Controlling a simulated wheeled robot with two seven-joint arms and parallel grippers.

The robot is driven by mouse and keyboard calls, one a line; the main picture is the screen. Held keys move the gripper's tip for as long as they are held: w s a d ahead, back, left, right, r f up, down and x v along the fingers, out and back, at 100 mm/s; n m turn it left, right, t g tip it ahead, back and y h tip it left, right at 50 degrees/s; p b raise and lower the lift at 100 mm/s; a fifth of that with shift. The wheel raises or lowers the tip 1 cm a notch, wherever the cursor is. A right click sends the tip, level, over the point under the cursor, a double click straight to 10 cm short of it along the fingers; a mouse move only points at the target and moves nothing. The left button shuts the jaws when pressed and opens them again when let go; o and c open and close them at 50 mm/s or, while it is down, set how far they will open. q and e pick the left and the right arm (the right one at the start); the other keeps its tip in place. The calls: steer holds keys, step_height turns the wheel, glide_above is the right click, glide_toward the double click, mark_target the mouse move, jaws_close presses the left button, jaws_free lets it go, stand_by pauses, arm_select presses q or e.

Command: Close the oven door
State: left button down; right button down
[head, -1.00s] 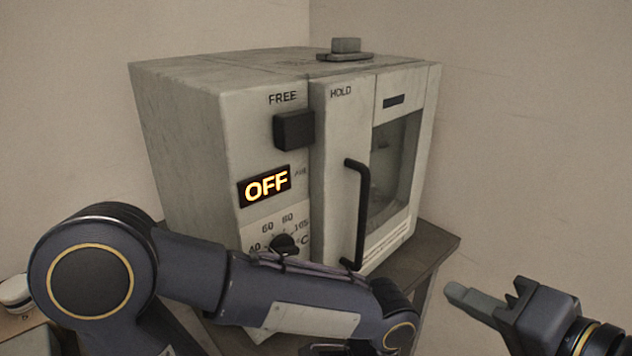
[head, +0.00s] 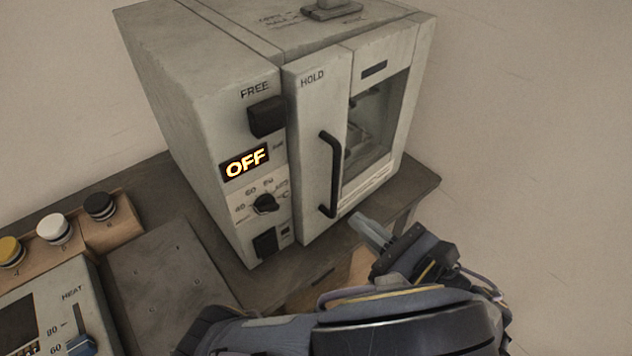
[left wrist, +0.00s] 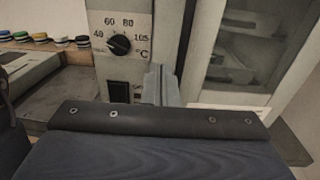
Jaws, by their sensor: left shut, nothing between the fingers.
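The oven (head: 190,110) is a pale grey box on a dark table. Its door (head: 312,150) carries the word HOLD, a black bar handle (head: 331,175) and a window (head: 375,125). The door's left edge stands slightly proud of the control panel; I cannot tell how wide any gap is. My left gripper (head: 368,230) is shut and empty, in front of and below the handle, at the door's lower edge. Its fingers also show in the left wrist view (left wrist: 160,85), before the panel and door. Contact with the door is unclear. My right gripper is not seen.
The control panel has a lit OFF display (head: 246,163) and a black knob (head: 265,204). Coloured jars (head: 53,229) and a HEAT device (head: 60,310) stand at the left. The table (head: 405,190) ends right of the oven.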

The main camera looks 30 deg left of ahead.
mark_target(305, 180)
arm_select(q)
steer(key=x, duration=1.1)
steer(key=shift+p, duration=0.35)
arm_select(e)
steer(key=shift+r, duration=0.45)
arm_select(q)
steer(key=a, duration=0.1)
steer(key=a+t+p, duration=0.1)
steer(key=a+m, duration=0.1)
steer(key=shift+w+a+t+h, duration=0.25)
steer(key=shift+w+t+h, duration=0.1)
steer(key=shift+t+h, duration=0.05)
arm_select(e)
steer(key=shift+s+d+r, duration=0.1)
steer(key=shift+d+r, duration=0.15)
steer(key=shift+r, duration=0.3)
arm_select(q)
steer(key=shift+r, duration=0.1)
steer(key=shift+d, duration=0.15)
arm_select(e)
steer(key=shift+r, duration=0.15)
